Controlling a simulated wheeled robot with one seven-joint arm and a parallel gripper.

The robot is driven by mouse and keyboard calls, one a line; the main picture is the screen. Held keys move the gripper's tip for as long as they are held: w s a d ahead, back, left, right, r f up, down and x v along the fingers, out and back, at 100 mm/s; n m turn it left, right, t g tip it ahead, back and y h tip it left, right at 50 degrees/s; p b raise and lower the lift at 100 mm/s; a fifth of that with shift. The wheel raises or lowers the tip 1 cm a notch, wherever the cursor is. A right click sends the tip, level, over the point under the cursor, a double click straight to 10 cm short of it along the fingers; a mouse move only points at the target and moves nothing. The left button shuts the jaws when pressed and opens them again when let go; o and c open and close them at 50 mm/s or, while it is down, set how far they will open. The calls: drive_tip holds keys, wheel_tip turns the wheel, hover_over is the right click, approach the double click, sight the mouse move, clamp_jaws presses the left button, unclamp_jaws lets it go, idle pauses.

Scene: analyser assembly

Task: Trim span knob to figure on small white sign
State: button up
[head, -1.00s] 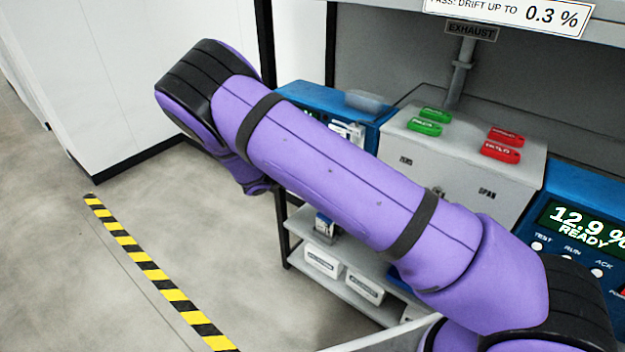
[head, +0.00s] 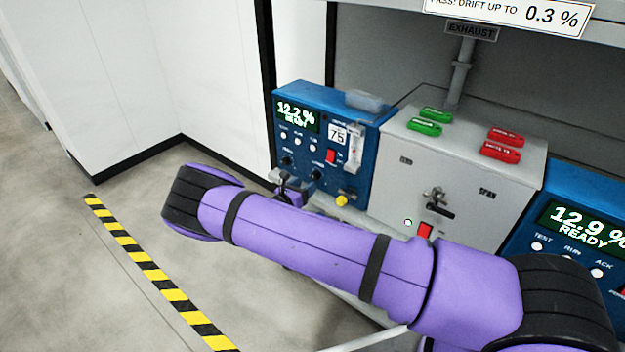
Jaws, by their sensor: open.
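The left blue analyser (head: 362,178) stands at the back, its green display (head: 297,115) reading about 12.2 % with a blurred second line. Two dark knobs, a left one (head: 287,160) and a right one (head: 316,175), sit low on its face; their captions are too small to read surely. My gripper (head: 289,188) is a small dark shape just below the knobs, open and partly hidden by my purple arm. I cannot tell whether it touches a knob.
A grey box (head: 464,178) has ZERO and SPAN marks, a dark handle (head: 436,207) between them, and green and red tags on top. The right blue analyser (head: 583,222) reads 12.9 % READY. A white sign (head: 510,14) above says drift up to 0.3 %. Floor at left is clear.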

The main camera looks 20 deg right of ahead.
sight(313, 178)
drive_tip(key=shift+x, duration=2.45)
drive_tip(key=c, duration=0.9)
drive_tip(key=shift+m, duration=0.3)
drive_tip(key=m, duration=0.4)
drive_tip(key=shift+m, duration=0.3)
drive_tip(key=m, duration=0.5)
drive_tip(key=shift+a, duration=0.1)
drive_tip(key=shift+m, duration=0.3)
